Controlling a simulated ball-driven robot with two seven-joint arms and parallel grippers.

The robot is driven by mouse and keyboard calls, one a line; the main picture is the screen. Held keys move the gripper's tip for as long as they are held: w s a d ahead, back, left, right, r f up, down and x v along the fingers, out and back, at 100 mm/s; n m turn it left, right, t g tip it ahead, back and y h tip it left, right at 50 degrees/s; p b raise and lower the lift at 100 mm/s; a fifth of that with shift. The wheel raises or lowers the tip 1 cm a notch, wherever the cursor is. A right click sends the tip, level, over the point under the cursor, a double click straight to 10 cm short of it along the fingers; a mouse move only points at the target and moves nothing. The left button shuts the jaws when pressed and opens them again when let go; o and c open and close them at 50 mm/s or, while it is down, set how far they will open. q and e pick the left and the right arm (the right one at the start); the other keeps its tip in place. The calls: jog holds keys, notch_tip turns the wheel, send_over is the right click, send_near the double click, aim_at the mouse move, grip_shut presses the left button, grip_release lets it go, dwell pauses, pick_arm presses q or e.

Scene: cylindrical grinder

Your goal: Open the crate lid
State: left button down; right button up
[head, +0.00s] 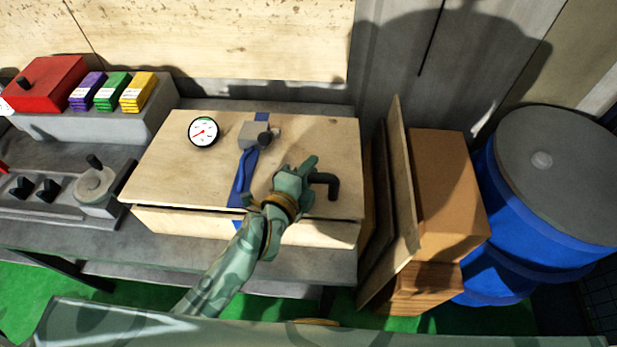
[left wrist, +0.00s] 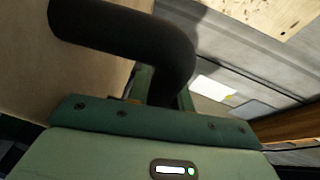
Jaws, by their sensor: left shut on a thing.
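The wooden crate (head: 190,224) stands on the grey bench with its plywood lid (head: 170,170) on top. A dark gap shows along the front between lid and crate. A black bent handle (head: 328,184) sits on the right part of the lid; it also shows large in the left wrist view (left wrist: 130,40). My left gripper (head: 312,172) is shut on this handle. A blue strap (head: 243,177) with a grey buckle (head: 259,135) crosses the lid to the left of the gripper. My right gripper is in neither view.
A round gauge (head: 203,132) lies on the lid. A red box (head: 47,82) and coloured packs (head: 112,92) stand at the back left. Boards (head: 400,190), a cardboard box (head: 445,185) and a blue drum (head: 540,215) stand close on the right.

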pick_arm(q)
jog(key=w+r+n+g+p, duration=0.1)
jog(key=w+r+g+p, duration=0.2)
jog(key=r+p, duration=0.6)
jog(key=w+p, duration=0.1)
jog(key=w, duration=0.1)
jog(key=shift+w+g+y, duration=0.3)
jog(key=shift+y, duration=0.1)
jog(key=c, duration=1.3)
grip_release()
jog(key=shift+f, duration=0.1)
jog(key=shift+o, duration=0.2)
jog(key=b+v, duration=0.1)
jog(key=v, duration=1.5)
jog(key=shift+s, duration=0.15)
jog(key=shift+a, duration=0.1)
jog(key=shift+c, duration=0.3)
